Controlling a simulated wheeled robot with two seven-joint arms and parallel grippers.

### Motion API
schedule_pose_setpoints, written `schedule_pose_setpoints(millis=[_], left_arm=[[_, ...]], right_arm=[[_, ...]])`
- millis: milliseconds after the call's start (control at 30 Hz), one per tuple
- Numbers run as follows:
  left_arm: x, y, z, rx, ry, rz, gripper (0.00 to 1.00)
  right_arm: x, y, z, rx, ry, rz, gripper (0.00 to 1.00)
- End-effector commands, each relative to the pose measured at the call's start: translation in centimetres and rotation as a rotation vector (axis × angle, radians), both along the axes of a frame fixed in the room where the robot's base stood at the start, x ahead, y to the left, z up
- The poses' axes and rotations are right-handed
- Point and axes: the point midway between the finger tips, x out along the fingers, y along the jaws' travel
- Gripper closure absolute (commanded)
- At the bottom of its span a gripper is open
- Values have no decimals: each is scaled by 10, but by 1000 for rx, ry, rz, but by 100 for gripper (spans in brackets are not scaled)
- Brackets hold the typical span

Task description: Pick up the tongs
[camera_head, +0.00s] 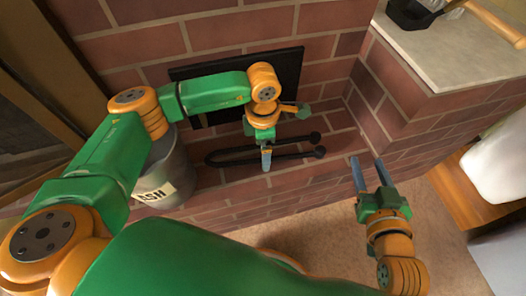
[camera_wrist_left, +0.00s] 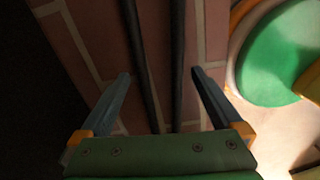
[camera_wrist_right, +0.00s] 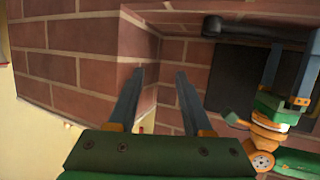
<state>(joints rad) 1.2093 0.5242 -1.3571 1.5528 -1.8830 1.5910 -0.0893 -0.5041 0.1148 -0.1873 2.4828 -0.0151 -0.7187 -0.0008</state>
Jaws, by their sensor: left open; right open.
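The tongs are a long, black U-shaped tool (camera_head: 225,158) lying on the brick ledge, with the bend at the left and two round ends at the right. My left gripper (camera_head: 266,160) is over the middle of the tongs. In the left wrist view, the two black bars of the tongs (camera_wrist_left: 178,60) run between the open fingers of my left gripper (camera_wrist_left: 160,73). Contact cannot be told. One round end of the tongs (camera_wrist_right: 212,25) shows in the right wrist view. My right gripper (camera_head: 368,168) is open and empty, to the right of the tongs.
A grey metal bucket (camera_head: 173,165) with a label stands left of the tongs. A dark panel (camera_head: 285,68) is set in the brick wall behind. A pale countertop (camera_head: 430,55) holds a black tray (camera_head: 408,14) at the upper right. Carpet (camera_head: 315,235) lies below the ledge.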

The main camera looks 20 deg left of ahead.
Motion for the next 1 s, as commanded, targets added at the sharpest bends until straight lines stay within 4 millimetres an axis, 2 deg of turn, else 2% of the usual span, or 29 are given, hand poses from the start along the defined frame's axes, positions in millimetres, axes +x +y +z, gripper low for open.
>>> schedule_pose_setpoints(millis=[200,567,600,867,1000], left_arm=[[0,0,0,0,0,0,0],[0,0,0,0,0,0,97],[0,0,0,-1,0,0,100],[0,0,1,-1,0,0,100],[-1,-1,6,-2,-1,-1,100]], right_arm=[[0,0,1,1,-4,0,50],[0,0,1,1,-3,0,50],[0,0,1,1,-3,0,50],[0,0,0,-1,5,0,50],[-9,-4,-18,-22,109,-7,50]])
